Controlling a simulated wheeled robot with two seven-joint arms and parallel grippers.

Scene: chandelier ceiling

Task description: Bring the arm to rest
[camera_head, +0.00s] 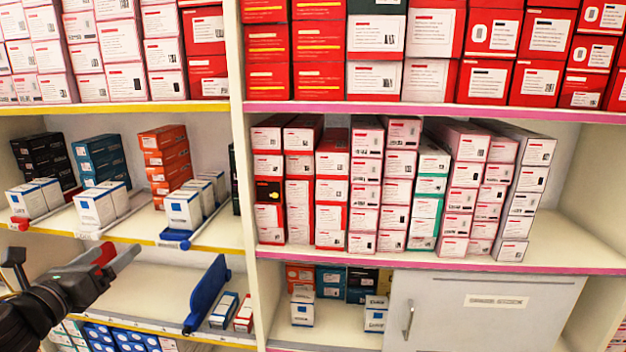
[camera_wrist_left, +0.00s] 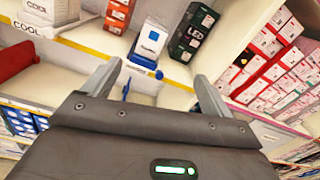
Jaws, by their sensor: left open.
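My left gripper (camera_head: 122,258) reaches in from the lower left of the head view, in front of the left shelf unit (camera_head: 150,108). In the left wrist view its two grey fingers (camera_wrist_left: 155,88) stand apart with nothing between them. Beyond the fingers, a white and blue box (camera_wrist_left: 150,42) stands on a shelf. The gripper appears apart from the boxes and the shelf boards. My right gripper shows in neither view.
A blue divider (camera_head: 207,293) stands on the lower left shelf, beside small boxes (camera_head: 224,310). Stacked boxes (camera_head: 385,190) fill much of the middle right shelf. A white cabinet door (camera_head: 485,312) is at the lower right. The lower left shelf has bare room.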

